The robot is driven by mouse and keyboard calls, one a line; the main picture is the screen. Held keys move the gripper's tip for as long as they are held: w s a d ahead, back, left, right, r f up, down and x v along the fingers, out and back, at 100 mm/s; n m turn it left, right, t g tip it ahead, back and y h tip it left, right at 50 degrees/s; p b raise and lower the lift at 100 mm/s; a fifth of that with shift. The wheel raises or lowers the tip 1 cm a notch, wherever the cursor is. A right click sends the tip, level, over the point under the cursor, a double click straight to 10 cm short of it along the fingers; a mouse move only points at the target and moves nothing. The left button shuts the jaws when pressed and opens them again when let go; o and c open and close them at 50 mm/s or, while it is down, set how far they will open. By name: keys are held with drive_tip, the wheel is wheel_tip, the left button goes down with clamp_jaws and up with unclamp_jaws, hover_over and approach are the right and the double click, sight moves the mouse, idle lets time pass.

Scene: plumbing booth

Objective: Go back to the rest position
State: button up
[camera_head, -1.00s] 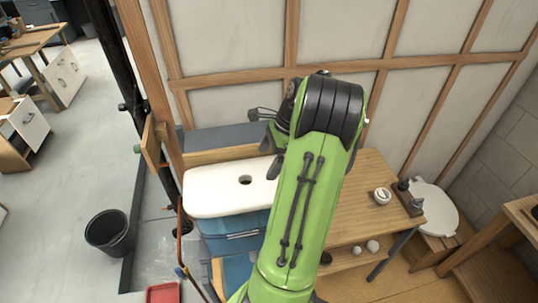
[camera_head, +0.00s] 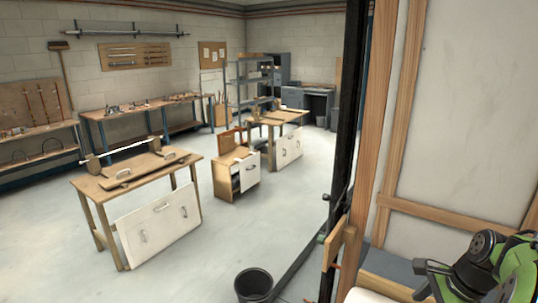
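My green and black arm (camera_head: 508,262) shows only at the lower right corner of the head view, beside the wood-framed wall panel. A dark part of my gripper (camera_head: 428,272) points left from it. The fingertips are too small and partly cut off, so I cannot tell whether they are open or shut. I see nothing held in it. A bit of a white top (camera_head: 368,296) shows at the bottom edge, just left of my arm and mostly out of frame.
A black bin (camera_head: 254,284) stands on the floor at the bottom, left of a dark post (camera_head: 350,110) and the wall panel (camera_head: 465,120). A wooden workbench (camera_head: 135,172) stands at the left, with a small cabinet (camera_head: 236,176) and another table (camera_head: 275,118) behind. Grey floor between them is clear.

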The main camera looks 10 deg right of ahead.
drive_tip(key=w+a+r+n+h, duration=0.1)
drive_tip(key=w+a+r+n, duration=0.15)
drive_tip(key=a, duration=0.35)
drive_tip(key=w+a+r+n+h, duration=0.1)
drive_tip(key=a+r+n, duration=0.1)
drive_tip(key=a+n, duration=0.3)
drive_tip(key=s+a+n+t+b, duration=0.1)
drive_tip(key=s+a+n, duration=0.4)
drive_tip(key=a+n, duration=0.2)
drive_tip(key=s+a+n+t, duration=0.2)
drive_tip(key=s+a+n, duration=0.4)
drive_tip(key=a+n, duration=0.2)
drive_tip(key=shift+s+a+r+b, duration=0.15)
drive_tip(key=shift+a+r+b, duration=0.2)
drive_tip(key=shift+a, duration=0.7)
drive_tip(key=shift+n, duration=0.25)
